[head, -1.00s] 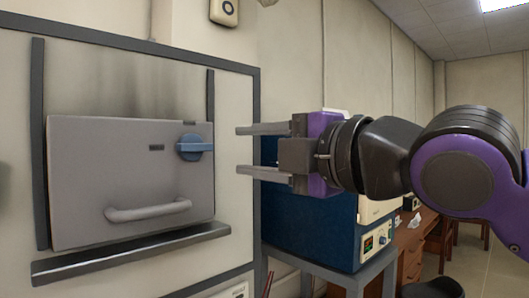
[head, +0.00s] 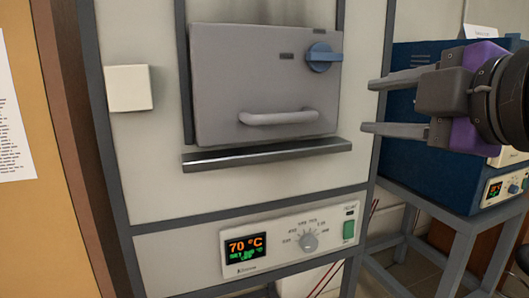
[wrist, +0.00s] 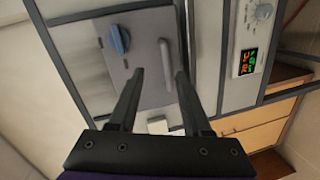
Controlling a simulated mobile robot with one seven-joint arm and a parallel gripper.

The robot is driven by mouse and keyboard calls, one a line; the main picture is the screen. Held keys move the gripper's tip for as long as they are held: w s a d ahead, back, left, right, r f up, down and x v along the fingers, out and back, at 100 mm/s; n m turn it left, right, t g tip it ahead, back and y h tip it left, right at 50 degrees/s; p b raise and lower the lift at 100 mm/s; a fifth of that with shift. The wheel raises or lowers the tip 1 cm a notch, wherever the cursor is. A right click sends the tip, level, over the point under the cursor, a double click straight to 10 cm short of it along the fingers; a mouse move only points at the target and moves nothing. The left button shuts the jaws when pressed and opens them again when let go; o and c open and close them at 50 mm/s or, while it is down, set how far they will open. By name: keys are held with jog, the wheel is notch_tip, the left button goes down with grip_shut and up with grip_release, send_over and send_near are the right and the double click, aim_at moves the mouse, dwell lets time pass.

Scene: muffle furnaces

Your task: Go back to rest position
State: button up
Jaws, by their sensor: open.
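My gripper (head: 372,106) is open and empty. It is at the right of the head view, to the right of the furnace front and apart from it. The grey furnace door (head: 240,85) appears shut, with a light grey handle (head: 278,118) and a blue knob (head: 322,57). In the wrist view my gripper (wrist: 160,72) has its two fingers spread, with the door (wrist: 150,55), blue knob (wrist: 119,39) and handle (wrist: 166,65) beyond them.
A control panel (head: 285,241) with a lit 70 °C display sits below the door. A dark ledge (head: 265,154) juts out under the door. A blue furnace (head: 405,108) stands on a grey stand (head: 455,235) behind my gripper. A white box (head: 128,88) is on the front at left.

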notch_tip(320, 180, down, 28)
jog(key=s+a+m+g+h, duration=0.1)
jog(key=m+g, duration=0.8)
jog(key=m, duration=0.9)
jog(key=s+h, duration=0.1)
jog(key=h, duration=0.1)
jog(key=shift+s+a+g+h, duration=0.2)
jog(key=shift+s+g+h, duration=0.05)
jog(key=shift+g+h, duration=0.15)
